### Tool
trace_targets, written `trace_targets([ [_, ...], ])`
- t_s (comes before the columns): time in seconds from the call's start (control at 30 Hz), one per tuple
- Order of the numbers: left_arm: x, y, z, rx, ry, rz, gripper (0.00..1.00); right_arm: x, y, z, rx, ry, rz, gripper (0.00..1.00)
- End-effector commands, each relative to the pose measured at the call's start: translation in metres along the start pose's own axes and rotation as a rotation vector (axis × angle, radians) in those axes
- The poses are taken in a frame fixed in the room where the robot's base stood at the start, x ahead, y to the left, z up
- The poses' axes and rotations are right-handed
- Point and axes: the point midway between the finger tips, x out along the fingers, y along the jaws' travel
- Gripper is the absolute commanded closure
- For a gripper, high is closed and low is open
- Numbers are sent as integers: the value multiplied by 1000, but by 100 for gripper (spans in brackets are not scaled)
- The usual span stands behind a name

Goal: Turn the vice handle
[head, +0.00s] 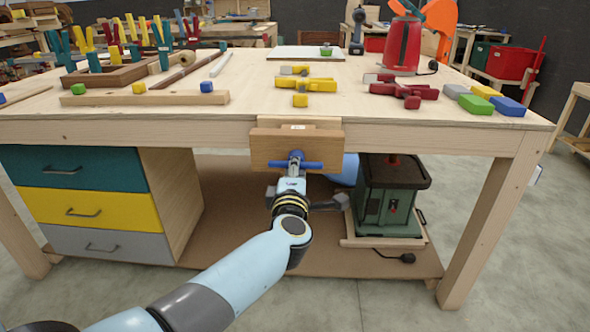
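The wooden vice (270,147) is fixed at the middle of the workbench's front edge. Its blue handle (314,165) is a bar that lies roughly level across the front of the vice, with a blue hub at its middle. My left gripper (292,178) comes up from below, right at the hub and bar. Its fingers are small and partly merge with the handle, so I cannot tell whether they are closed on it or only beside it. My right gripper is not in view.
The workbench (240,110) holds clamps, wood strips and coloured blocks. Drawers (85,210) stand below at left. A green machine (388,205) sits on the lower shelf (225,210), to the right of my gripper. A bench leg (490,220) stands farther right.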

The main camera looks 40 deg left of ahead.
Motion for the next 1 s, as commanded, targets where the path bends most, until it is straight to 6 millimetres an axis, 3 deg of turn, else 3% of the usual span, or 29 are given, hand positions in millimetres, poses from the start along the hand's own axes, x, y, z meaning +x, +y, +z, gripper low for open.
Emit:
trace_targets([
  [0.27,0,0,0,9,0,-1,100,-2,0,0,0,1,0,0],
  [0.5,0,4,0,219,-1,-3,100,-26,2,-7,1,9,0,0],
  [0.83,-1,-1,0,262,-1,-2,100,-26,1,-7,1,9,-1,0],
  [0.87,-1,-1,0,261,-1,-2,83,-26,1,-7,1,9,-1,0],
  [1.0,-1,-1,0,260,0,-2,65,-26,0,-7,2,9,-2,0],
])
